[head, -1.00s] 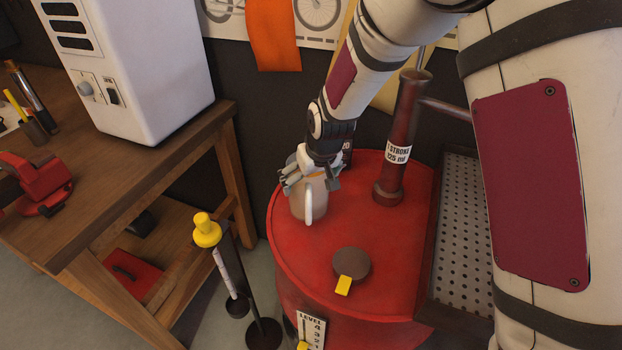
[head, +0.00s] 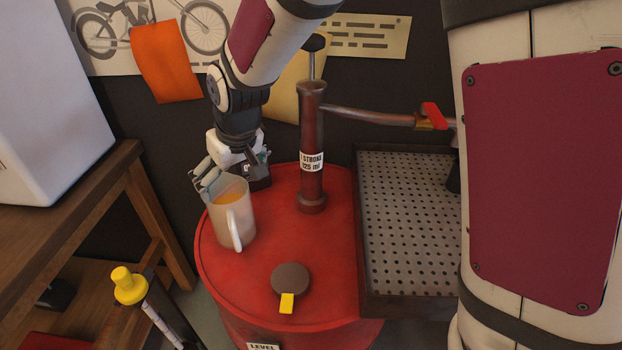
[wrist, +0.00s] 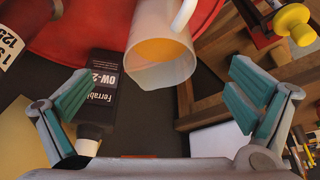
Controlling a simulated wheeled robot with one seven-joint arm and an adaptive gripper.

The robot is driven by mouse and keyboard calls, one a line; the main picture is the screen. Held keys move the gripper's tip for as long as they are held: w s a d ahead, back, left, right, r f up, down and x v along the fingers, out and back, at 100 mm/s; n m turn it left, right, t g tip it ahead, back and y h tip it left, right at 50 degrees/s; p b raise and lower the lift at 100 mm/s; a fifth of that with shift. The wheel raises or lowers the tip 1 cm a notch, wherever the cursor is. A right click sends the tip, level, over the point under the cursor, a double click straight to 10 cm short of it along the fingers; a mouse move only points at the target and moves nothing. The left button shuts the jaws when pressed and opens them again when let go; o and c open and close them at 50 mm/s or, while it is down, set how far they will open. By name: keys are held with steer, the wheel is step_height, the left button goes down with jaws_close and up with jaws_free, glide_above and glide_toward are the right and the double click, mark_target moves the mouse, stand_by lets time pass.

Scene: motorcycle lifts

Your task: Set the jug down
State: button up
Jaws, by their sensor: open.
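The jug (head: 233,222) is whitish and translucent, with a white handle and amber liquid inside. It stands upright on the red drum top (head: 270,237), near its left rim. My gripper (head: 232,180) is just behind the jug in the head view. In the wrist view my gripper (wrist: 155,112) has its fingers spread wide, and the jug (wrist: 160,45) lies ahead between them, apart from both. Nothing is held.
A dark bottle (wrist: 104,90) labelled Ferrable OW-2 is beside the jug. A brown pump (head: 312,150) rises from the drum, its spout over a perforated tray (head: 410,220). A dark cap (head: 290,278) sits at the front. A wooden bench (head: 130,190) is left.

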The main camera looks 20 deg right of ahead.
steer(key=s+d+r+m+t+h, duration=0.1)
steer(key=s+d+r+m, duration=0.1)
steer(key=s+d+r, duration=0.6)
steer(key=s+d+r+m+h, duration=0.1)
steer(key=s+d+r+m, duration=0.1)
steer(key=s+d+r, duration=0.5)
steer(key=s+d+f+m, duration=0.1)
steer(key=s+d, duration=0.3)
steer(key=s, duration=0.7)
steer(key=shift+d+f, duration=0.3)
steer(key=shift+f, duration=0.15)
